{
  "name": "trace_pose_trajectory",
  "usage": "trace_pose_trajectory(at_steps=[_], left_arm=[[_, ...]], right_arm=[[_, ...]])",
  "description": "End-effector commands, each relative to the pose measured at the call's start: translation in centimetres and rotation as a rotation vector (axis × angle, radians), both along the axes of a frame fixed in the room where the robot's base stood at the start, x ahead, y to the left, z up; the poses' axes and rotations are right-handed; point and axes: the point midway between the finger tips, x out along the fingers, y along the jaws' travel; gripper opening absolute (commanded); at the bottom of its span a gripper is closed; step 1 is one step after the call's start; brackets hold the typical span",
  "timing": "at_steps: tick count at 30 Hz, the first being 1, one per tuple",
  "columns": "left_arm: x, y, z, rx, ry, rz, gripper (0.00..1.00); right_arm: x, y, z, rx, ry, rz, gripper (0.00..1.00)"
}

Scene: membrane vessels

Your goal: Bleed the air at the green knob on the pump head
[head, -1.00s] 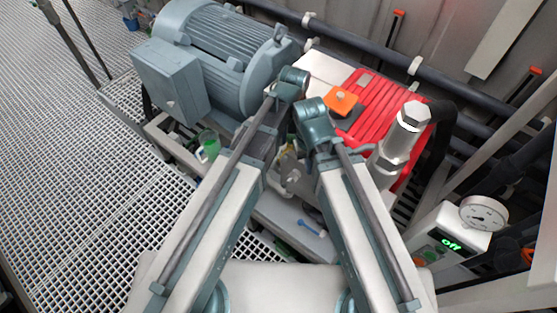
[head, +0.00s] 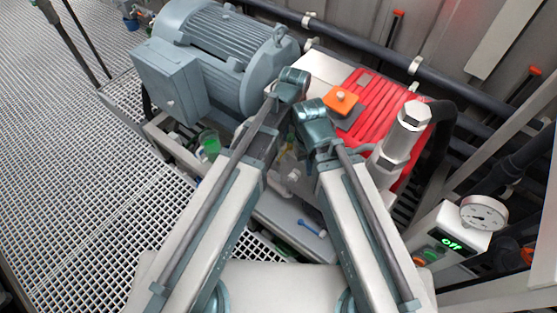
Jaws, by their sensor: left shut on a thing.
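The red pump body (head: 378,110) sits right of the big grey-blue motor (head: 215,55), with an orange square piece (head: 342,101) on top. A silver hex-topped fitting (head: 403,140) stands at its front right. I cannot make out the green knob; my arms cover part of the pump's front. My left gripper (head: 283,172) is low between my two arms, small and partly hidden. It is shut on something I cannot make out. My right gripper is hidden behind my right arm.
A green cup (head: 209,144) stands on the grey frame below the motor. A small blue-ended tool (head: 313,228) lies on the frame's front tray. Grating lies clear at left.

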Motion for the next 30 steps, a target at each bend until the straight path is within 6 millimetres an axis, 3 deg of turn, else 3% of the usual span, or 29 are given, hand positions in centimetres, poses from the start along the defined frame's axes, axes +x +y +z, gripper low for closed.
trace_pose_trajectory(at_steps=[3,11,21,28,29,30], left_arm=[[-0.12,-0.55,0.03,-0.006,0.006,-0.109,0.0],[-0.03,-0.59,0.04,-0.007,0.004,-0.178,0.0],[0.03,-0.63,0.05,-0.008,0.001,-0.509,0.0],[0.01,-0.62,0.03,-0.008,0.001,-0.528,0.0],[0.01,-0.62,0.03,-0.008,0.001,-0.527,0.39],[0.02,-0.61,0.03,-0.008,0.001,-0.527,0.46]], right_arm=[[-0.03,0.22,0.03,0.0,0.0,0.005,0.0],[-0.04,0.2,0.04,0.0,0.0,0.005,0.0],[-0.04,0.19,0.04,0.0,0.001,0.005,0.0],[-0.01,0.19,0.03,0.0,0.001,0.005,0.0],[-0.01,0.19,0.03,0.0,0.0,0.005,0.0],[0.0,0.19,0.03,0.0,0.0,0.005,0.0]])
